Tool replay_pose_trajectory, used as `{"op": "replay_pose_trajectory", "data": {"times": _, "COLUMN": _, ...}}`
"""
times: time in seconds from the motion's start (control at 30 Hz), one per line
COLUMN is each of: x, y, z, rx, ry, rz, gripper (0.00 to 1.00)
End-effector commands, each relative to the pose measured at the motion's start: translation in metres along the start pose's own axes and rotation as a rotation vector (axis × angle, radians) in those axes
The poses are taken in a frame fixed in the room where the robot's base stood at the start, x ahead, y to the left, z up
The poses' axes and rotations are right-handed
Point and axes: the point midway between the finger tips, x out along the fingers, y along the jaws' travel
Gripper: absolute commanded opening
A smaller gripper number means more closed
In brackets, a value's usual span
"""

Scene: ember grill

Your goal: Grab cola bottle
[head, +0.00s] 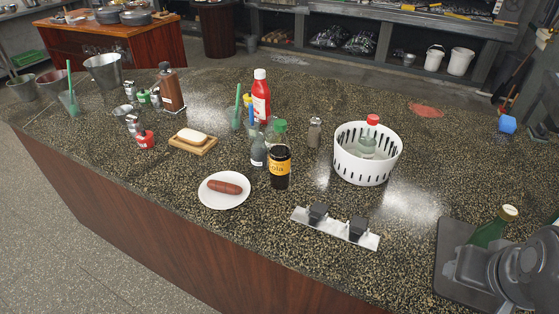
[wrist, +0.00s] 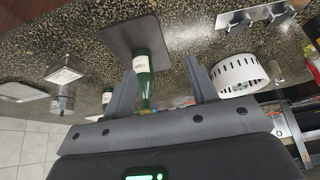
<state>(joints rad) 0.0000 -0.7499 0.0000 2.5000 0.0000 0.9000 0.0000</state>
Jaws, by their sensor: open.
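In the wrist view my gripper (wrist: 161,66) is open, fingers apart. A green bottle with a white label (wrist: 142,66) shows between the fingers, with no visible grip; it also shows in the head view (head: 487,233). I cannot make out the cola bottle in the wrist view.
A dark board (head: 448,260) lies near my arm.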

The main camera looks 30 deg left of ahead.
Motion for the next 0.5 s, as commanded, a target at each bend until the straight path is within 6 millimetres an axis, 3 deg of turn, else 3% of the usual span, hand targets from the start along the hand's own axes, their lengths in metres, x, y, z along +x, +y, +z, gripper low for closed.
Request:
{"op": "replay_pose_trajectory", "data": {"times": 0.27, "x": -0.001, "y": -0.001, "z": -0.003, "rx": -0.018, "ry": -0.001, "rz": -0.001, "gripper": 0.54}}
{"op": "replay_pose_trajectory", "data": {"times": 0.37, "x": -0.004, "y": -0.007, "z": -0.016, "rx": -0.119, "ry": -0.008, "rz": -0.005, "gripper": 0.54}}
{"op": "replay_pose_trajectory", "data": {"times": 0.5, "x": -0.012, "y": -0.03, "z": -0.058, "rx": -0.445, "ry": -0.025, "rz": -0.018, "gripper": 0.54}}
